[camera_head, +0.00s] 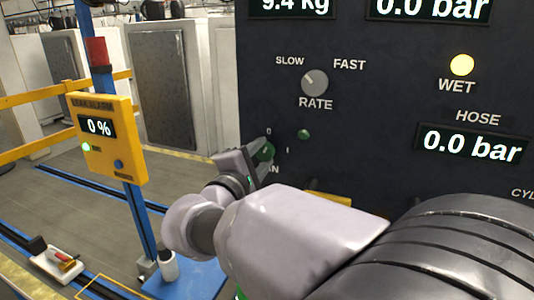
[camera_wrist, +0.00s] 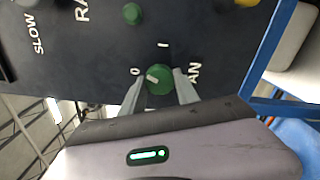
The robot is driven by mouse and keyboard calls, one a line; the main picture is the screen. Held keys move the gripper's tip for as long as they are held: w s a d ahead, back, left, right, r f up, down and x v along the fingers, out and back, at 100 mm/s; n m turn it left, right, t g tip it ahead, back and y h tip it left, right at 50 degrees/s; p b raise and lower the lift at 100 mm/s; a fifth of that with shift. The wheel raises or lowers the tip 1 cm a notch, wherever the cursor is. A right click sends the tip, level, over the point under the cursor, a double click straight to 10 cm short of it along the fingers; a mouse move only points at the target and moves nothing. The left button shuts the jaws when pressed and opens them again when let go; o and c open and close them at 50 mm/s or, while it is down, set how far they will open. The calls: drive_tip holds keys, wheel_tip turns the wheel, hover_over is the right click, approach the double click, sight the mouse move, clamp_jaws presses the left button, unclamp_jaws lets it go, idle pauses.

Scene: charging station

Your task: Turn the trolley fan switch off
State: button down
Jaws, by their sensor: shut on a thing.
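The fan switch is a round green knob (camera_wrist: 160,80) on the dark panel, with "0" and "I" printed beside it and the partly hidden "FAN" lettering. It also shows in the camera_head view (camera_head: 267,151), partly behind my gripper. My gripper (camera_wrist: 160,86) has one finger on each side of the knob and is shut on it. In the wrist view the knob's pale mark lies on its left side, towards the "0". In the camera_head view my gripper (camera_head: 262,150) reaches the panel's lower left.
A small green lamp or button (camera_head: 304,134) sits close right of the switch. The grey RATE knob (camera_head: 315,82) is above. A yellow leak alarm box (camera_head: 108,138) on a blue post stands left. A lit WET lamp (camera_head: 462,65) is at upper right.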

drive_tip(key=n+p, duration=0.1)
drive_tip(key=n, duration=0.3)
drive_tip(key=shift+n, duration=0.4)
drive_tip(key=shift+f, duration=0.1)
idle(0.3)
drive_tip(key=c, duration=0.9)
unclamp_jaws()
drive_tip(key=shift+s, duration=0.1)
drive_tip(key=p+v, duration=0.3)
drive_tip(key=v, duration=1.4)
drive_tip(key=shift+p, duration=0.3)
drive_tip(key=shift+s, duration=0.1)
